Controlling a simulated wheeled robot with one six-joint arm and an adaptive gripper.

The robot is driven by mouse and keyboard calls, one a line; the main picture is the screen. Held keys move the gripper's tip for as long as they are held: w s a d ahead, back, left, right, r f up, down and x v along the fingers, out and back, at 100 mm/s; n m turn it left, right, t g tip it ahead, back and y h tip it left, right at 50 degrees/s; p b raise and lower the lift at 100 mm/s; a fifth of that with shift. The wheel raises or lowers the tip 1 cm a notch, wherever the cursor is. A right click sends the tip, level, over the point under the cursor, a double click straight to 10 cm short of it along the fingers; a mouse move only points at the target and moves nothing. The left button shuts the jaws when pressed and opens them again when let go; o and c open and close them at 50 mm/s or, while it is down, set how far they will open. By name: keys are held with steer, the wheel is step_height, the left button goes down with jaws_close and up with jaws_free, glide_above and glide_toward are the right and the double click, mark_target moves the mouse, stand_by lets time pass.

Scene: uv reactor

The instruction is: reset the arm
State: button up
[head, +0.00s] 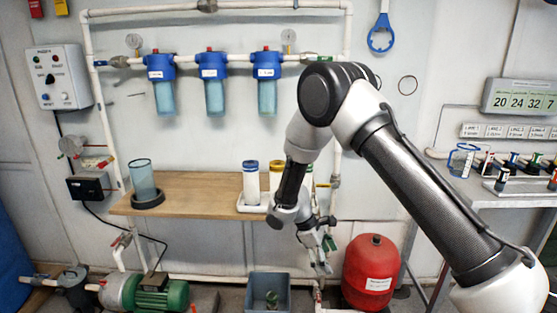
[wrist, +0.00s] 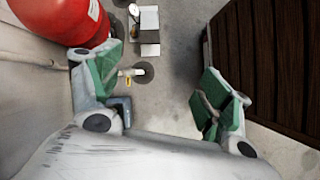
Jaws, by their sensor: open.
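My gripper (head: 322,250) hangs low in front of the right end of the wooden shelf, left of the red tank and near the grey bin. In the wrist view my gripper (wrist: 162,85) has its two green-padded fingers spread wide, with nothing between them but the floor and fittings below. My arm rises from the lower right, bends at a high elbow in front of the wall pipes, then drops to the gripper. It hides part of the shelf's right end.
A red tank (head: 372,272) stands right of the gripper. A grey bin (head: 290,297) holding a small object is below left. The wooden shelf (head: 193,186) carries a blue mesh cylinder (head: 144,178) and white canisters. Blue filters (head: 213,92) hang above. A bench (head: 485,190) stands at right.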

steer(key=s+d+r+m+y, duration=0.1)
steer(key=s+d+r+m, duration=0.3)
steer(key=r, duration=0.5)
steer(key=s+d+r+m+y, duration=0.15)
steer(key=s+d+r, duration=0.35)
steer(key=r, duration=0.5)
steer(key=s+d+r+m+t+y, duration=0.1)
steer(key=s+d+r+m, duration=0.3)
steer(key=s+r, duration=0.5)
steer(key=s+d+r+m+t+y, duration=0.2)
steer(key=s+d+r+m+t, duration=0.2)
steer(key=s+d+r, duration=0.4)
steer(key=shift+s+r+t, duration=0.3)
steer(key=shift+s+r, duration=0.25)
steer(key=shift+r, duration=0.05)
steer(key=shift+d, duration=0.1)
